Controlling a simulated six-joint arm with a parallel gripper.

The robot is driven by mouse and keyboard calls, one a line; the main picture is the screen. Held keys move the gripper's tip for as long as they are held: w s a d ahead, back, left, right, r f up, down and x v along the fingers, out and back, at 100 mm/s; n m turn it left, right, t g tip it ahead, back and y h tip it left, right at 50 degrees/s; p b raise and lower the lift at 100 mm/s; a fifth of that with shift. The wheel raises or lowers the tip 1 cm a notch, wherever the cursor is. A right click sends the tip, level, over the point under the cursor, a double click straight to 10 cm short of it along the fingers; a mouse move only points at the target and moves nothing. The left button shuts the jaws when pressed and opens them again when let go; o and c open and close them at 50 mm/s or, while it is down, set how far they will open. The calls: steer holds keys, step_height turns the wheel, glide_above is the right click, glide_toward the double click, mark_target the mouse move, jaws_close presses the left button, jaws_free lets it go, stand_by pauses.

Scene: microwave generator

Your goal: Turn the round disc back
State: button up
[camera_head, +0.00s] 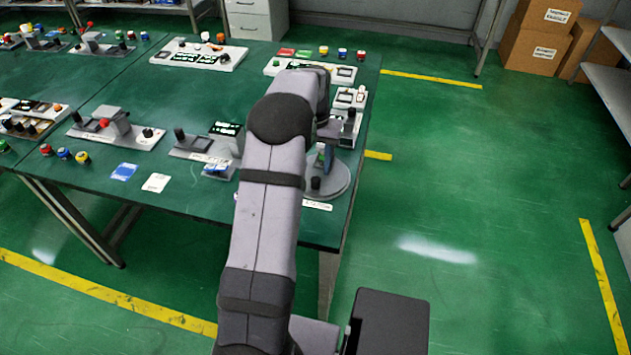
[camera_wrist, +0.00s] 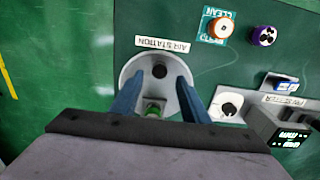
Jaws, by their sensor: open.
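The round disc (camera_wrist: 131,67) is light grey and lies flat by the "AIR STATION" label (camera_wrist: 162,44). A black knob (camera_wrist: 160,71) stands on the disc, and a green part (camera_wrist: 153,107) shows between my fingers. My gripper (camera_wrist: 158,78) is open, with its two blue fingers over the disc, one on each side of the green part. I cannot tell whether the fingers touch anything. In the head view the disc (camera_head: 341,181) is at the table's right front corner, partly hidden by my arm, with the black knob (camera_head: 315,183) on its near side.
In the wrist view, a white round plate with a dark knob (camera_wrist: 228,108) and a dark display box (camera_wrist: 283,130) stand right of the disc. An orange-white button (camera_wrist: 221,28) and a purple one (camera_wrist: 263,36) lie beyond. The green floor (camera_head: 470,200) right of the table is clear.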

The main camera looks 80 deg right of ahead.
mark_target(315, 179)
steer(key=shift+f+p, duration=1.05)
steer(key=shift+f, duration=2.6)
jaws_close()
